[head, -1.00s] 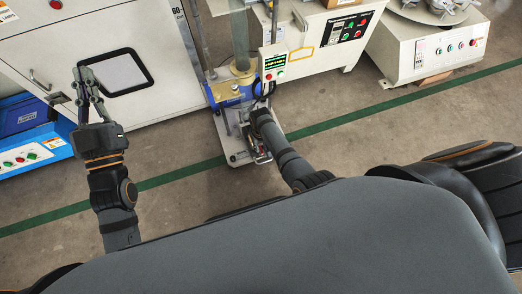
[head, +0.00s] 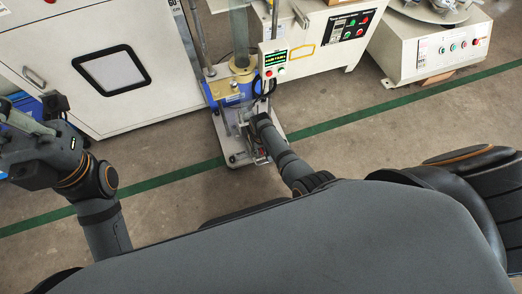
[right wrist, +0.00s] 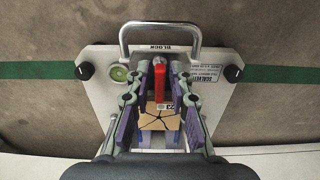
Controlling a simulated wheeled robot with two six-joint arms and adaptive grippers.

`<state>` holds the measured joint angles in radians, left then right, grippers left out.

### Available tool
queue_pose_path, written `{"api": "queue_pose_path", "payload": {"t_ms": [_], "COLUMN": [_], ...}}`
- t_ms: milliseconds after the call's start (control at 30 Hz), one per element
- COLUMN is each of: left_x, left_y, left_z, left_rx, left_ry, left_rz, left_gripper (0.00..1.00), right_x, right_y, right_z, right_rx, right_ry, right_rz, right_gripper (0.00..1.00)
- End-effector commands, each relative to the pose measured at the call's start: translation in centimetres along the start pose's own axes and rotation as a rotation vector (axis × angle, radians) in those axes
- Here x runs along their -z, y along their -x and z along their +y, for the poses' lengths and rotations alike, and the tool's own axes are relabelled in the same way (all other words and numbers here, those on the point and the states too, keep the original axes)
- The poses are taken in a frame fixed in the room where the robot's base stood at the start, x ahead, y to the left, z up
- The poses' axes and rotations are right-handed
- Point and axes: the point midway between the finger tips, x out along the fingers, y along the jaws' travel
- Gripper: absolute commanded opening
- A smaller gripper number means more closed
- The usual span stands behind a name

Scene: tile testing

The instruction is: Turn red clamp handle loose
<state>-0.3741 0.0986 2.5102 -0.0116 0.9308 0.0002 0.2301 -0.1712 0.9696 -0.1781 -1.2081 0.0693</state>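The red clamp handle (right wrist: 160,84) stands out in the right wrist view, lengthwise between the fingers of my right gripper (right wrist: 161,78). The purple-padded fingers flank it, apart from each other; I cannot tell if the tips touch it. A cracked tan tile (right wrist: 160,122) lies nearer the camera between the fingers. In the head view my right gripper (head: 257,148) is low at the blue testing machine (head: 226,90), and the handle is mostly hidden by my arm. My left gripper (head: 22,125) is at the left edge, its fingers partly cut off.
The machine's white base plate (right wrist: 98,92) has black knobs, a green bubble level and a metal carry handle (right wrist: 160,27). A white cabinet (head: 120,105) stands left. Control boxes (head: 430,50) stand right. Open floor with a green line lies in front.

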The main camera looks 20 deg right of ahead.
Motion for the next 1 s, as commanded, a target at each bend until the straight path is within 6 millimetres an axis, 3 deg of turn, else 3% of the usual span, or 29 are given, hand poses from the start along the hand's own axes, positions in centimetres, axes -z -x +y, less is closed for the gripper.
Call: {"api": "queue_pose_path", "payload": {"t_ms": [200,367,633,1000], "left_x": [0.1,0.0,0.0,0.1], "left_y": [0.0,0.0,-0.6,-2.3], "left_z": [0.0,0.0,-0.1,-0.2], "left_rx": [-0.001,0.0,0.0,0.0], "left_ry": [0.0,0.0,0.0,0.0], "left_rz": [0.002,0.001,-0.001,-0.001], "left_gripper": [0.0,0.0,0.0,0.0], "right_x": [0.0,0.0,0.0,0.0], "right_y": [0.0,0.0,0.2,0.2], "right_z": [0.0,0.0,0.0,0.1], "right_rx": [0.0,0.0,-0.001,-0.001], "right_ry": [0.0,0.0,0.059,0.429], "right_rz": [0.0,0.0,-0.002,-0.001], "right_gripper": [0.21,0.0,0.0,0.0]}}
